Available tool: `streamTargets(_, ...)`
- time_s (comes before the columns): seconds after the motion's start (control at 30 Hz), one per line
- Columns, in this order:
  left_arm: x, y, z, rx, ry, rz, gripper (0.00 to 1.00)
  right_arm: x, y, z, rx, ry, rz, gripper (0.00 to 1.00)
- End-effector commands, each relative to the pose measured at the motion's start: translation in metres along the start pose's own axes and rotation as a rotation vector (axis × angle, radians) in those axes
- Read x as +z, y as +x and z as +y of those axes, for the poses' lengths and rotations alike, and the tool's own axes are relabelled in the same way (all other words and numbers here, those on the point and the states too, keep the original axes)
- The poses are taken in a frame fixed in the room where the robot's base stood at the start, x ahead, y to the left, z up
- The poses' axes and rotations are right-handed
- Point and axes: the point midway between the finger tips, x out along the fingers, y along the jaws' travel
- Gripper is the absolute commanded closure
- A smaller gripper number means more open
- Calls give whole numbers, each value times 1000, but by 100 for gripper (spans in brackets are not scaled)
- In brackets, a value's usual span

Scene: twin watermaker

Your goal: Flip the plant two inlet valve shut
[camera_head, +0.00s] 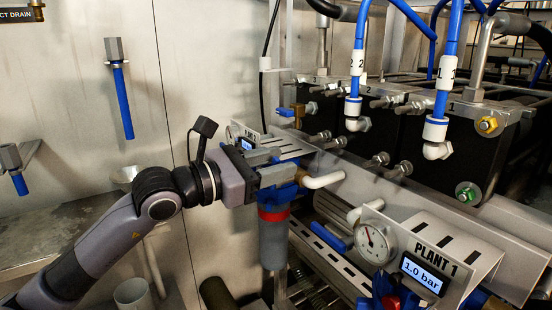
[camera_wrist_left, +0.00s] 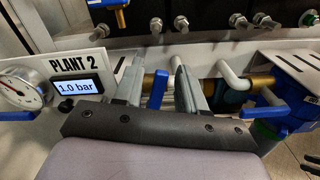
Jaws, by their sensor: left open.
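The plant two panel (camera_wrist_left: 75,62) is at the left of the left wrist view, with a round gauge and a 1.0 bar display. A blue valve lever (camera_wrist_left: 158,88) stands upright beside a brass fitting. My left gripper (camera_wrist_left: 158,78) is open, with one finger on each side of this lever; I cannot tell if either touches it. In the head view my left gripper (camera_head: 282,163) is in front of the plant two panel (camera_head: 247,138) and hides much of it, including the lever. My right gripper is in neither view.
The plant one panel (camera_head: 445,250) with its gauge (camera_head: 375,243) and a blue lever (camera_head: 330,237) is nearer, at the right. White pipes (camera_head: 323,180) stick out close beside the fingers.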

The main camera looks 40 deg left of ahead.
Motion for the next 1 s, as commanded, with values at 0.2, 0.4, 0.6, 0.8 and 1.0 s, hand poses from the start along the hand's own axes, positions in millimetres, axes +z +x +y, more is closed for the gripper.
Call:
streamTargets(0.2,0,6,0,0,1,-1,60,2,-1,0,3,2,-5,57)
streamTargets(0.4,0,6,0,0,0,0,60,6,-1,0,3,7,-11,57)
streamTargets(0.6,0,6,0,-1,0,0,100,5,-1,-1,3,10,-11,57)
streamTargets(0.8,-1,6,2,1,-47,-2,100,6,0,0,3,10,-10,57)
streamTargets(1.0,0,6,10,0,-214,-3,100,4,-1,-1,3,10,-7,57)
